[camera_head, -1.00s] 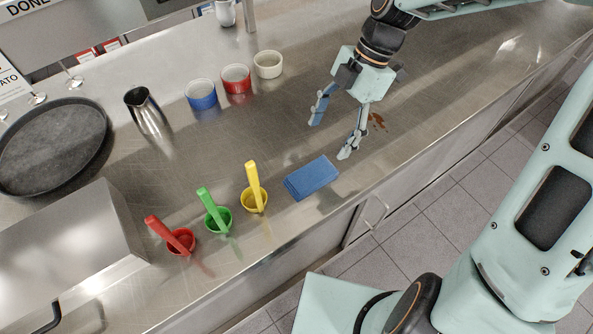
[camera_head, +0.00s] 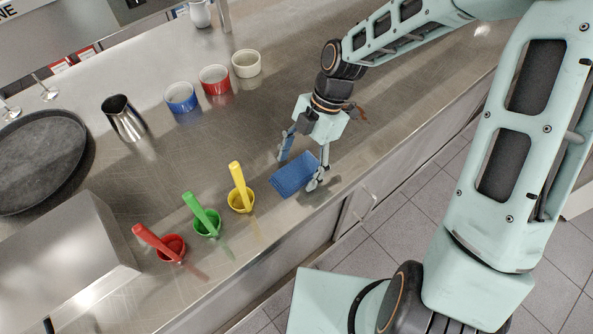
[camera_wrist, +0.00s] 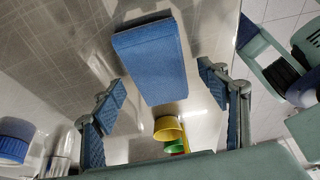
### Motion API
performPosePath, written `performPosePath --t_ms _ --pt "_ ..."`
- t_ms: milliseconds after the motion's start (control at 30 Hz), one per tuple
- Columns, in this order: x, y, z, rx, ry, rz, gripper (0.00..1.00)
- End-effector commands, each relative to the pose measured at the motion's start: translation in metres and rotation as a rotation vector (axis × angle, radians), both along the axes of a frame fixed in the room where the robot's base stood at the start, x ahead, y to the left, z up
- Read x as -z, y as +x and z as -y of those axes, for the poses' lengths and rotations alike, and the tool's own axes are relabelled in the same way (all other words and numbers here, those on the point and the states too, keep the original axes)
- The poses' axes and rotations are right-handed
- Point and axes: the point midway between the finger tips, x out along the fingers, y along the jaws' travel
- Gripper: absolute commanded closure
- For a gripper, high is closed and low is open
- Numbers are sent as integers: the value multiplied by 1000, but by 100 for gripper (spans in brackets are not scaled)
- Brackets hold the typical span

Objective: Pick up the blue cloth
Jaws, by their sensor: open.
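The blue cloth (camera_head: 293,177) is a folded rectangular pad lying flat on the steel counter, near its front edge. In the wrist view the cloth (camera_wrist: 151,62) lies ahead of the fingers, lined up with the gap between them. My gripper (camera_head: 300,172) is open, with its fingers low by the cloth's right part, one toward the back and one toward the front edge. In the wrist view my gripper (camera_wrist: 166,112) shows both blue-padded fingers apart with nothing held. Whether a fingertip touches the cloth or counter I cannot tell.
Left of the cloth stand yellow (camera_head: 241,201), green (camera_head: 207,224) and red (camera_head: 171,248) cups with upright or leaning handles. Blue (camera_head: 181,98), red (camera_head: 215,80) and white (camera_head: 246,64) ramekins stand behind, beside a metal jug (camera_head: 124,118). A brown stain (camera_head: 361,112) lies right of my gripper.

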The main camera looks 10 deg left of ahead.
Motion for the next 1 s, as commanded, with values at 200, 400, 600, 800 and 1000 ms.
performPosePath --t_ms 200,400,600,800,1000 --pt "0 0 0 0 0 0 34" --pt "0 0 0 1 0 0 56" --pt "0 0 0 1 0 0 77" --pt "-1 0 0 1 0 0 77" --pt "-21 2 0 2 1 4 77"
